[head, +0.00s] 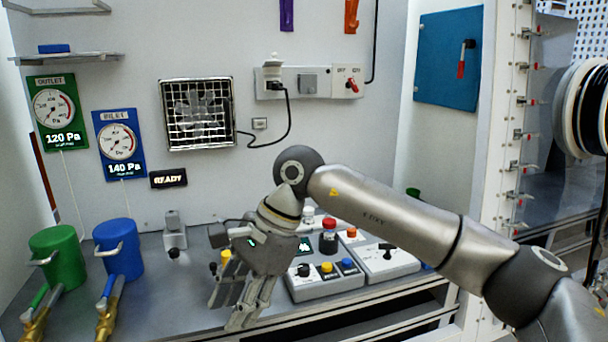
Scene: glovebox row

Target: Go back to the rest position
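My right arm comes in from the right edge and reaches across the bench. Its gripper (228,312) points down over the front of the bench (185,317), left of the grey button box (325,287). The fingers look spread apart, with nothing visible between them. The gripper body hides part of the bench and the left part of the box, and a yellow knob shows just behind it. My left gripper is not in view.
A green canister (55,256) and a blue canister (118,249) stand at left, with brass valves in front. A second control box (376,262) with a black lever sits under my forearm. A wall fan (197,113), pressure gauges and a power strip (308,82) are behind.

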